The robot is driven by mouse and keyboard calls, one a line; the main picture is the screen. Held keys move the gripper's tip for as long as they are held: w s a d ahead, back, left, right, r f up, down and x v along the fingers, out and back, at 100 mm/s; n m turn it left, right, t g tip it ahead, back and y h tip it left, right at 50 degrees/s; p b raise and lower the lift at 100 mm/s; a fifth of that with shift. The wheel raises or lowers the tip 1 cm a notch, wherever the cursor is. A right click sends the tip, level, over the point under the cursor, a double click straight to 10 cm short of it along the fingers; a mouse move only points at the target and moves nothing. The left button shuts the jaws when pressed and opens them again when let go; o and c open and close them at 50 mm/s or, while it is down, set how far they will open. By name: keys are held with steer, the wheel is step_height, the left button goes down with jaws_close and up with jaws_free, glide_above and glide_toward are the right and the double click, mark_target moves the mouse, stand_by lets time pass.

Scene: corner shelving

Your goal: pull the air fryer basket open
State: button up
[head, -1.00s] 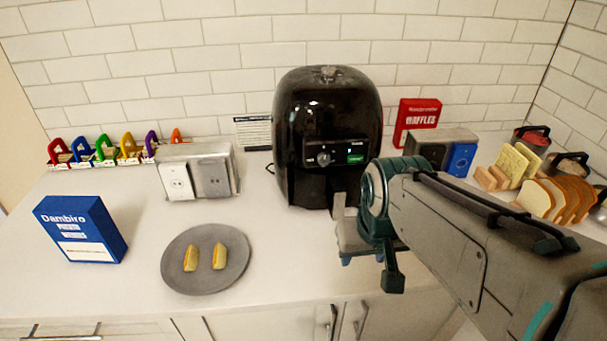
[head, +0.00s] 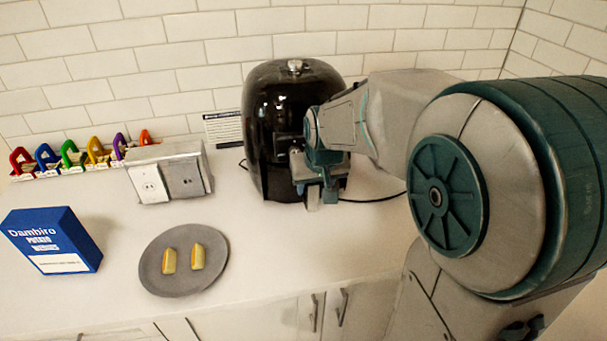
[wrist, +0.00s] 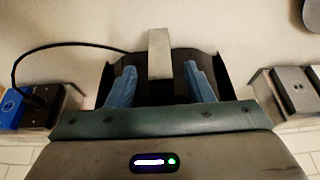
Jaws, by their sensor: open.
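The black air fryer (head: 265,130) stands on the counter against the tiled wall, its front partly covered by my arm. My gripper (head: 320,192) is low at its front. In the wrist view my gripper (wrist: 161,72) is open, with one blue finger on each side of the light grey basket handle (wrist: 159,48). Gaps show between the fingers and the handle. The dark body of the fryer shows around them. In the head view the handle and most of the basket front are hidden behind my gripper, and the basket looks shut.
A grey plate (head: 150,280) with two yellow food pieces lies left of the fryer. A blue box (head: 50,240) stands farther left. Outlet boxes (head: 168,172) stand beside the fryer, and a black cable (head: 375,199) runs on its right. The counter in front is clear.

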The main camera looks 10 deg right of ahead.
mark_target(313, 191)
steer(key=shift+x, duration=2.15)
jaws_close()
